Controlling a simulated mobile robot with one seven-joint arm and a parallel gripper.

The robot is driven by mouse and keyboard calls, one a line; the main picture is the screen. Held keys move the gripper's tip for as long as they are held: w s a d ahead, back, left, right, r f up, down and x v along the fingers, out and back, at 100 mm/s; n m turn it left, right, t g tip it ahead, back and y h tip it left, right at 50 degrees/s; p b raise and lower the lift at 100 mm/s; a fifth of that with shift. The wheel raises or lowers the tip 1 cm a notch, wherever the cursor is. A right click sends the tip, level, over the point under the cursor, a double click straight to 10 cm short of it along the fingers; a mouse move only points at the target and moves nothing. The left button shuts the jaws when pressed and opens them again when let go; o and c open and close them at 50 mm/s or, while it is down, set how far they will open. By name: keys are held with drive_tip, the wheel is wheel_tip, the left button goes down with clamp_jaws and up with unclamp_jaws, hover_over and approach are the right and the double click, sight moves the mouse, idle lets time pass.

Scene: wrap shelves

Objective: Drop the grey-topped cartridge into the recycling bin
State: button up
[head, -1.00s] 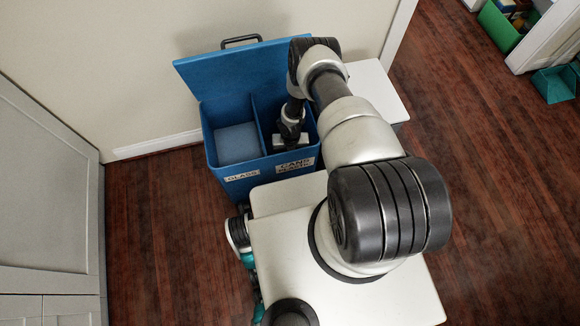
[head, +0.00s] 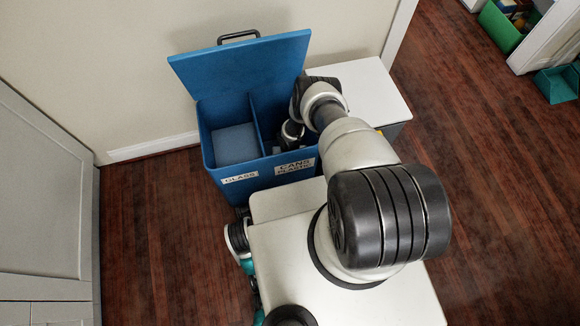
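The blue recycling bin (head: 262,178) stands against the wall with its lid (head: 240,72) raised. A divider splits it into a left compartment labelled GLASS (head: 240,177) and a right one labelled CANS and PLASTIC (head: 295,167). My arm reaches over the bin's right side. My gripper (head: 282,147) is down in the right compartment, mostly hidden by my wrist and the bin's front wall. I cannot see its fingertips or whether it holds anything. I cannot make out the grey-topped cartridge in this view.
A white-topped cabinet (head: 372,92) stands right beside the bin. A grey cabinet (head: 45,190) stands along the left. Wood floor (head: 150,215) is clear between them. A green crate (head: 502,30) and a teal bin (head: 556,84) are far off at the upper right.

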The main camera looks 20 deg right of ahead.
drive_tip(key=shift+f, duration=0.55)
drive_tip(key=o, duration=1.5)
drive_tip(key=shift+c, duration=0.2)
wheel_tip(320, 180, up, 13)
drive_tip(key=p, duration=0.4)
drive_tip(key=shift+p, duration=0.35)
drive_tip(key=shift+r, duration=0.15)
